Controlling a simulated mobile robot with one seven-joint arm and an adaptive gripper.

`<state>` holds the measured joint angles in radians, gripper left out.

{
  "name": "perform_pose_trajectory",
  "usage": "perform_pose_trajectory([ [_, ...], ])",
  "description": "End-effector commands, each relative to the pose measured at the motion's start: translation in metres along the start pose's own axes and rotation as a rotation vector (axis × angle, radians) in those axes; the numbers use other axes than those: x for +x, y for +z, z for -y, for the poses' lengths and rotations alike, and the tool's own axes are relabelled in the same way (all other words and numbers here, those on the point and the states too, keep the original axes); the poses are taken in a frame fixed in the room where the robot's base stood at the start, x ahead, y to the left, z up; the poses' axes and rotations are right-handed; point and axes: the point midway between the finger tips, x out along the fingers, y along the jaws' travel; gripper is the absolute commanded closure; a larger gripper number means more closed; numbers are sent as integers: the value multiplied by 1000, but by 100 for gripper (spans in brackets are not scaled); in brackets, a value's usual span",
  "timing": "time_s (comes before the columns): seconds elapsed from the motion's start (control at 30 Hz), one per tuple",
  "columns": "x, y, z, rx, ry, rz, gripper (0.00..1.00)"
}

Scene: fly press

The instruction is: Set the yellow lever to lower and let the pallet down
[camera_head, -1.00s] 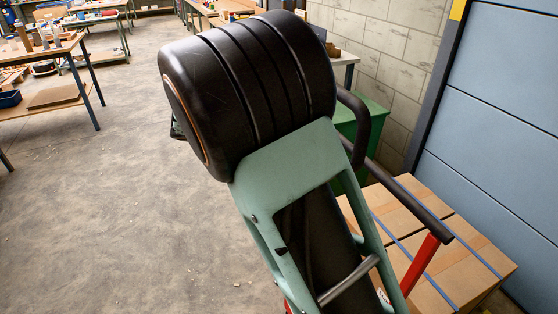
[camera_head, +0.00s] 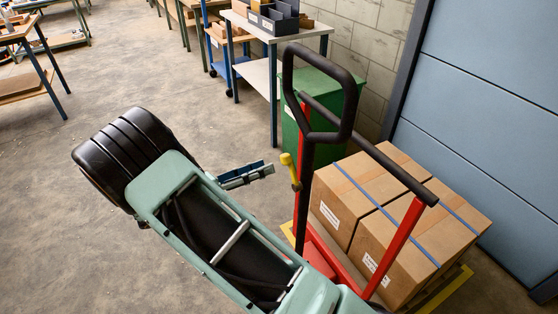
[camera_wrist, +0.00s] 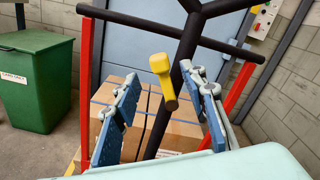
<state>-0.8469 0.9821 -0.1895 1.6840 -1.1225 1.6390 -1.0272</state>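The yellow lever (camera_head: 290,170) sits on the black handle post of a red pallet truck (camera_head: 402,250). In the wrist view the yellow lever (camera_wrist: 161,70) slants, its thick knob up and its thin end at the post. My gripper (camera_head: 262,174) is open and empty, its blue fingers a short way left of the lever in the head view. In the wrist view my gripper (camera_wrist: 160,82) has one finger on each side of the lever, which appears ahead of them, not visibly touched. Strapped cardboard boxes (camera_head: 375,200) sit on the truck; the pallet is mostly hidden, with a yellow edge (camera_head: 452,288) showing below.
The black looped handle (camera_head: 350,95) rises above the lever, and a dark crossbar (camera_head: 365,145) runs behind it. A green bin (camera_head: 318,100) and a bench (camera_head: 250,50) stand behind. A blue panelled door (camera_head: 490,110) is at right.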

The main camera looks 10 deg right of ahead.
Motion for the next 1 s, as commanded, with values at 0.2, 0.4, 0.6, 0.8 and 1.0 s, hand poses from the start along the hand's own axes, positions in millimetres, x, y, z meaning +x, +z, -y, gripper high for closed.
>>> perform_pose_trajectory([
  [0.2,40,0,1,0,-1,-1,61],
  [0.4,59,0,0,1,1,-1,61],
  [0.6,62,0,0,1,2,-1,61],
  [0.8,62,0,0,1,2,-1,69],
  [1.0,62,0,0,1,2,-1,91],
])
